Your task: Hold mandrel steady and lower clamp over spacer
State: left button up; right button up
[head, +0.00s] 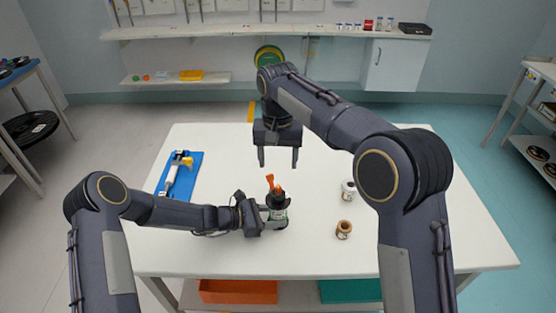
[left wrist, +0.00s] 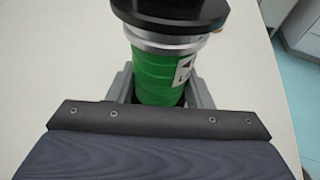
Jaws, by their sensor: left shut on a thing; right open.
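The mandrel (head: 277,212) stands upright on the white table, a green cylinder with a white label. A silver ring (left wrist: 160,45) and a wide black disc (left wrist: 170,15) sit on top of it; I cannot tell which is the spacer. An orange piece (head: 271,182), perhaps the clamp, rises above the black top. My left gripper (head: 268,214) is shut around the green body from the left, a finger on each side in the left wrist view (left wrist: 160,88). My right gripper (head: 279,160) is open and empty, fingers pointing down, farther back and apart from the mandrel.
A blue mat (head: 180,180) with a white and yellow tool lies at the table's left. A white-labelled spool (head: 348,189) and a copper-brown spool (head: 344,230) stand to the right. Orange and teal bins are under the table.

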dwell(0.4)
pick_arm(q)
jog(key=o, duration=0.8)
jog(key=shift+o, duration=0.2)
jog(key=shift+a, duration=0.1)
